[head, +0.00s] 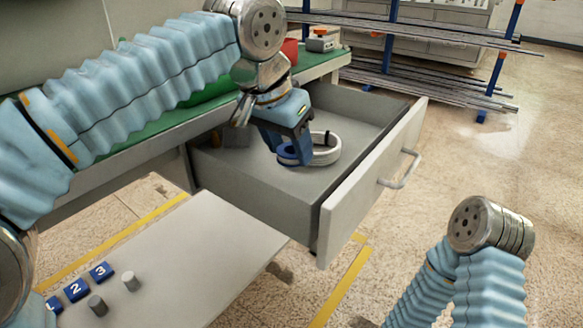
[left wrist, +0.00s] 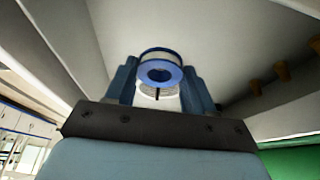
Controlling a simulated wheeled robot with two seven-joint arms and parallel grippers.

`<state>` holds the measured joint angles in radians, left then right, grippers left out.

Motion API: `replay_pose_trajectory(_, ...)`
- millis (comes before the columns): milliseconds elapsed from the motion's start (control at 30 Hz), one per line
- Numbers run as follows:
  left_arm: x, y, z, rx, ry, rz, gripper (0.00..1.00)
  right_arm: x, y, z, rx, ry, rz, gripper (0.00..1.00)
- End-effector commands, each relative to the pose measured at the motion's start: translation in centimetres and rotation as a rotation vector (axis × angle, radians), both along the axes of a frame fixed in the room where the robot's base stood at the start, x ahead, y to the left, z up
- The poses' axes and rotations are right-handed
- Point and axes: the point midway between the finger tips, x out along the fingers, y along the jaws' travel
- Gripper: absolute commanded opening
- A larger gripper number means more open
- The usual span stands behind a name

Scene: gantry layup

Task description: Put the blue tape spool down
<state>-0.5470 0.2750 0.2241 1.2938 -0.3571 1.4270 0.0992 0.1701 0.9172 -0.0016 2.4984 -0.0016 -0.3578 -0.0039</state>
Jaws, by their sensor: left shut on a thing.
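The blue tape spool (head: 289,158) is between the fingers of my left gripper (head: 292,148), inside the open grey drawer (head: 290,192). In the left wrist view the spool (left wrist: 160,72) shows a blue flange with a dark centre and white winding, between the two blue fingers of my left gripper (left wrist: 158,85). The gripper is shut on it. I cannot tell whether the spool touches the drawer floor. A white ring-shaped roll (head: 328,152) is right beside the spool in the drawer. My right gripper is not in view.
The drawer front with its handle (head: 402,168) stands out into the room. Bare drawer floor lies in front of the spool. A grey table (head: 205,250) with numbered blue blocks (head: 77,289) and two pegs is at lower left. A rack of rods (head: 430,85) stands behind.

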Motion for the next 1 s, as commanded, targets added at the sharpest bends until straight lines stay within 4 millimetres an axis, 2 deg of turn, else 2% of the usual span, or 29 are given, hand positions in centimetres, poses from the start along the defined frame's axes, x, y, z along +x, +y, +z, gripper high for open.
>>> replay_pose_trajectory(167,0.8,-0.2,-1.1,0.001,0.001,-0.001,0.20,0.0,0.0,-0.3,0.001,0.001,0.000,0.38)
replay_pose_trajectory(300,2.1,-0.5,-3.2,0.001,0.002,0.000,0.20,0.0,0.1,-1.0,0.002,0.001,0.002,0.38)
replay_pose_trajectory(433,1.9,-0.5,-5.4,0.001,0.001,-0.001,0.20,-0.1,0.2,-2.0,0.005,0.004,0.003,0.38)
replay_pose_trajectory(800,1.9,-0.5,-5.7,0.000,0.000,0.000,0.20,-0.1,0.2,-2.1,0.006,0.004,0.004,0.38)
replay_pose_trajectory(833,1.9,-0.5,-5.7,0.000,0.000,0.000,0.55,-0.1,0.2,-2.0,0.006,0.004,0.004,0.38)
replay_pose_trajectory(1000,1.9,-0.5,-5.6,0.000,0.000,0.000,0.79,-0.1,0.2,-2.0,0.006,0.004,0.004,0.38)
